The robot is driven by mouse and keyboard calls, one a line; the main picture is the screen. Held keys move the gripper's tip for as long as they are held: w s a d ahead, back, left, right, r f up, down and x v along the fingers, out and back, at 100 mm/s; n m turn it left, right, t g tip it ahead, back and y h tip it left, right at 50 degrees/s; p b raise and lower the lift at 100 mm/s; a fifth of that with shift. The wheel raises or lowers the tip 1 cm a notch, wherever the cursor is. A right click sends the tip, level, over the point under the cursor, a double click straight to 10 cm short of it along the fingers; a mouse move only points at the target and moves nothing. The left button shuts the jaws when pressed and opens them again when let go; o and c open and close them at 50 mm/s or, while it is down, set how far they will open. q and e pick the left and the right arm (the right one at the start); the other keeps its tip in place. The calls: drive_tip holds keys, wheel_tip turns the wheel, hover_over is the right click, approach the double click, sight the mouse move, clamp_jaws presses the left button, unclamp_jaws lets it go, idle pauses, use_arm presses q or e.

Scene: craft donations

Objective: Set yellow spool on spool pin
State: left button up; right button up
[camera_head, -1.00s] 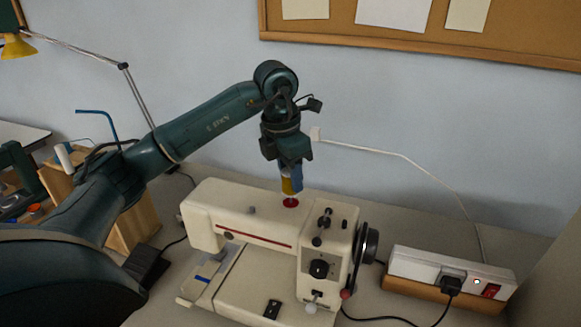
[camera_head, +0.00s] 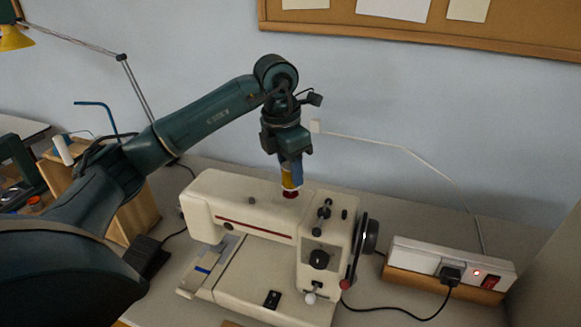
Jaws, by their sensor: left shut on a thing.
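My left gripper (camera_head: 291,172) points down above the top of the cream sewing machine (camera_head: 250,222). It is shut on the yellow spool (camera_head: 288,183), which shows between blue fingers with a pale lower rim. The spool is upright, directly over the red spool-pin base (camera_head: 291,194) on the machine's top. The spool's lower end looks very near or touching the red base; I cannot tell which. The pin itself is hidden. My right gripper is not in view.
A white power strip (camera_head: 425,257) with a red switch lies right of the machine, with a black plug and cord. The handwheel (camera_head: 370,235) is at the machine's right end. A wooden block (camera_head: 138,213) and black pedal (camera_head: 147,258) stand left. A wall is behind.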

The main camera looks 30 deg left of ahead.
use_arm(q)
drive_tip(key=shift+f, duration=0.25)
idle(0.3)
drive_tip(key=shift+f+b, duration=0.5)
drive_tip(key=shift+f, duration=0.1)
drive_tip(key=o, duration=1)
drive_tip(key=shift+o, duration=0.2)
